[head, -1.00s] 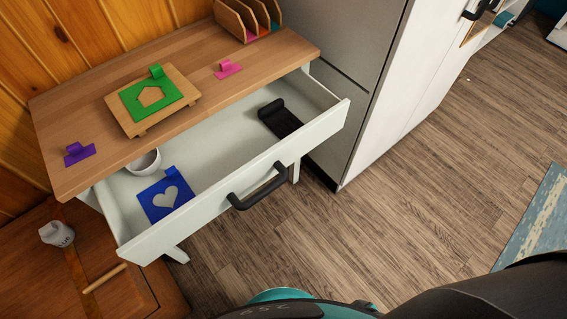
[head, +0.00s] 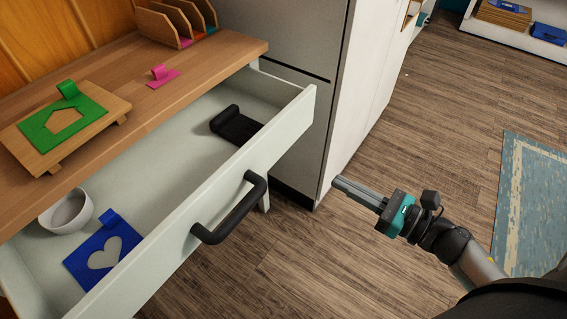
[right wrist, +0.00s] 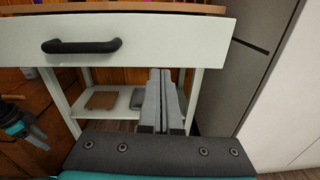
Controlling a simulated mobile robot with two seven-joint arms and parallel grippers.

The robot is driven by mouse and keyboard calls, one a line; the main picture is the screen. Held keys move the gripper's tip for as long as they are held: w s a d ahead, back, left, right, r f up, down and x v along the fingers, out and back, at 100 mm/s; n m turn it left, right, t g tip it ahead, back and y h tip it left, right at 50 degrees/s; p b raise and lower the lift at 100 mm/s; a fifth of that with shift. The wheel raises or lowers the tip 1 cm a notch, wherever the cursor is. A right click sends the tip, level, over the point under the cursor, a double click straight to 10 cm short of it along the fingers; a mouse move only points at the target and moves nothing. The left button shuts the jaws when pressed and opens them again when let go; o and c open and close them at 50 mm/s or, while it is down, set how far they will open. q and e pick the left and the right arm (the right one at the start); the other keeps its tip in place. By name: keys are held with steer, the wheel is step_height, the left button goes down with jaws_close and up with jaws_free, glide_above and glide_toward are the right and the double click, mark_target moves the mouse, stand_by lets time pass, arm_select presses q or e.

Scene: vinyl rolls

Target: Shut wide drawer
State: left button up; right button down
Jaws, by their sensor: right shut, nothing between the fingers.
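The wide drawer (head: 287,128) is pulled well out from under the wooden tabletop in the head view. Its white front with a black bar handle (head: 232,212) also shows in the right wrist view (right wrist: 185,38). Inside lie a white bowl (head: 68,212), a blue heart-cutout piece (head: 75,268) and a black object (head: 237,124). My right gripper (head: 336,183) is shut and empty, to the right of the drawer front and apart from it. In the right wrist view its fingers (right wrist: 160,75) point toward the space below the drawer. A teal and black part, apparently my left gripper (right wrist: 18,120), shows at the left edge; its jaws are unclear.
On the tabletop (head: 210,62) are a wooden stand with a green cutout piece (head: 40,128), a pink piece (head: 163,78) and a divided rack (head: 165,24). A tall grey-white cabinet (head: 345,100) stands close beside the drawer. Open floor lies in front; a blue rug (head: 530,210) is at right.

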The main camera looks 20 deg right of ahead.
steer(key=n, duration=0.1)
arm_select(q)
steer(key=w+r+b, duration=0.1)
steer(key=w+r, duration=0.1)
steer(key=r, duration=0.1)
steer(key=shift+d+r+b, duration=0.15)
steer(key=shift+d+b, duration=0.2)
steer(key=shift+d, duration=0.05)
arm_select(e)
glide_toward(273, 148)
steer(key=shift+y, duration=0.3)
steer(key=x, duration=0.7)
steer(key=shift+d+f, duration=0.1)
steer(key=shift+d, duration=0.1)
